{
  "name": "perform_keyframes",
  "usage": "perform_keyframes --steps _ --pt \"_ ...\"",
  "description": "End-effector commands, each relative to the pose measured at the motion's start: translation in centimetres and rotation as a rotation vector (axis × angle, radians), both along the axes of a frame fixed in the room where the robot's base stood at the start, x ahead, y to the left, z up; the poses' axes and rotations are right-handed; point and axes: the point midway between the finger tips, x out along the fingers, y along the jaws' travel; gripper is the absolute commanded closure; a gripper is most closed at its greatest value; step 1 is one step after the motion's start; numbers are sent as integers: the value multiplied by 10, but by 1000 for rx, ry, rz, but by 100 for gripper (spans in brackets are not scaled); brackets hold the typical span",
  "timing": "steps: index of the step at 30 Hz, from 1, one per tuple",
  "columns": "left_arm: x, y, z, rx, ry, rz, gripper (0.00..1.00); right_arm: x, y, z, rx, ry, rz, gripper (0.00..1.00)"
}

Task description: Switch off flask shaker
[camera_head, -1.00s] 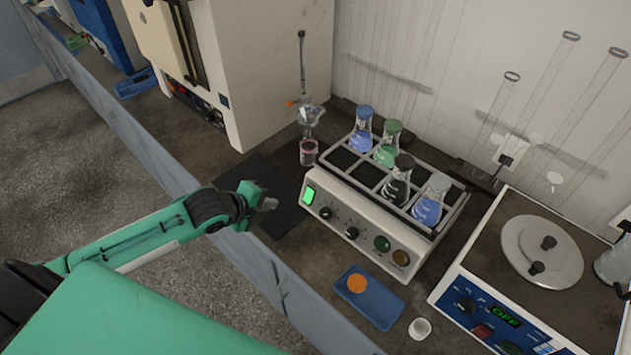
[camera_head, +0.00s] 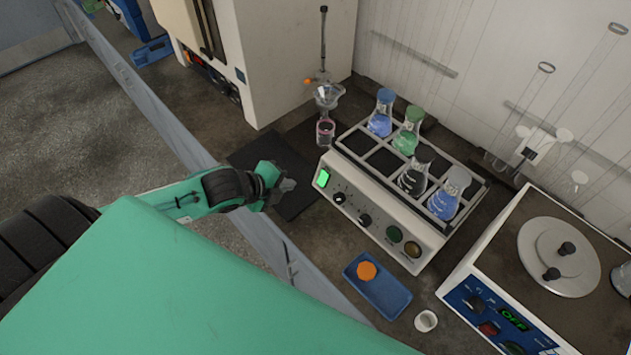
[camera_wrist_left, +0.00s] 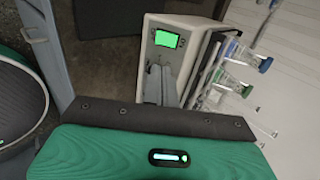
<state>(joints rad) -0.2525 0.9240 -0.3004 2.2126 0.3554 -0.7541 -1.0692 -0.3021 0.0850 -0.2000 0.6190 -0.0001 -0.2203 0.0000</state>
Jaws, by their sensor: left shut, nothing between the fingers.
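The flask shaker (camera_head: 375,222) is a white box with a lit green display (camera_head: 322,178) at the left end of its front panel. Along the panel are black knobs (camera_head: 364,220), a green one (camera_head: 394,234) and an amber one (camera_head: 412,250). Its top rack holds several stoppered flasks. My left gripper (camera_head: 288,185) is just left of the display end, shut and empty, apart from the panel in the head view. In the left wrist view its fingers (camera_wrist_left: 160,85) point at the panel below the lit display (camera_wrist_left: 166,39) and hide part of it. My right gripper is out of view.
A dark mat (camera_head: 298,206) lies left of the shaker. A blue tray (camera_head: 390,298) with an orange disc and a small white cup (camera_head: 426,321) are in front. A hotplate device reading OFF (camera_head: 480,285) stands at right, a white cabinet (camera_head: 290,60) behind left.

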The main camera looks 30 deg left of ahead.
Motion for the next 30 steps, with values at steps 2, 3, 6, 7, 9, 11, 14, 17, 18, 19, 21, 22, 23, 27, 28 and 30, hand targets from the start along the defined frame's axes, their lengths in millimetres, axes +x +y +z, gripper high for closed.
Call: perform_keyframes --steps 2,3,6,7,9,11,14,17,18,19,21,22,23,27,28,30 --pt "9 -3 -5 -4 -2 2 100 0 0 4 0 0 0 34" --pt "13 -5 -9 -3 -1 1 100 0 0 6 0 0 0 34" --pt "26 -9 -19 -4 -2 3 100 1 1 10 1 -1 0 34" --pt "29 -11 -22 -4 -2 2 100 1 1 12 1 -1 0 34" --pt "38 -14 -31 -5 0 3 100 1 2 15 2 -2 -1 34" --pt "45 -16 -38 -4 0 2 100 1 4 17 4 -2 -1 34" --pt "57 -21 -49 -4 0 2 100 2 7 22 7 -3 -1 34" --pt "69 -25 -59 -3 1 2 100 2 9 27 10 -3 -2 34" --pt "73 -26 -63 -3 0 1 100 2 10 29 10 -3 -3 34" --pt "75 -27 -65 -3 0 1 100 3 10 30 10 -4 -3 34" --pt "81 -29 -71 -1 0 0 100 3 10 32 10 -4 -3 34" --pt "82 -29 -73 -1 0 0 100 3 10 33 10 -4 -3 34" --pt "84 -30 -75 -2 1 1 100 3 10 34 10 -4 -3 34" --pt "90 -32 -81 0 -1 -1 100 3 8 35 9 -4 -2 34" --pt "90 -32 -82 0 0 -1 100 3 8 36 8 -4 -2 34" --pt "91 -33 -83 0 0 -1 100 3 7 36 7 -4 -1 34"
